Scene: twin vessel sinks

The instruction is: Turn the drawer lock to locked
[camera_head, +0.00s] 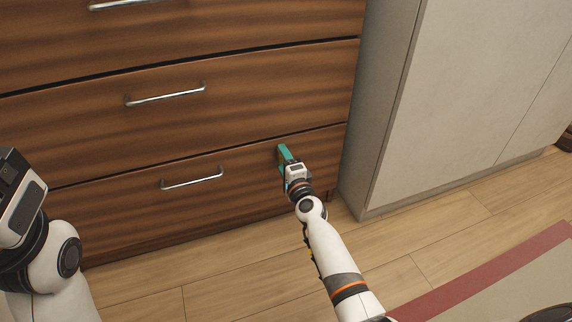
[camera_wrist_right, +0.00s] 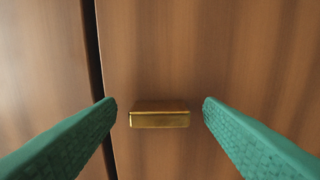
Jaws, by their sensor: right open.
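The drawer lock's knob is a small brass bar (camera_wrist_right: 159,115) on a wooden drawer front, seen in the right wrist view. My right gripper (camera_wrist_right: 159,103) is open, with one green finger on each side of the bar and a gap on both sides. In the head view my right gripper (camera_head: 284,154) is at the right end of the bottom drawer (camera_head: 125,215) and hides the lock there. My left arm shows at the left edge, but its fingers are out of view.
The drawers have metal bar handles, one on the bottom drawer (camera_head: 192,180) and one on the drawer above (camera_head: 165,96). A pale cabinet (camera_head: 455,90) stands to the right. The wooden floor (camera_head: 225,280) in front is clear, with a red-bordered rug (camera_head: 480,275) at the lower right.

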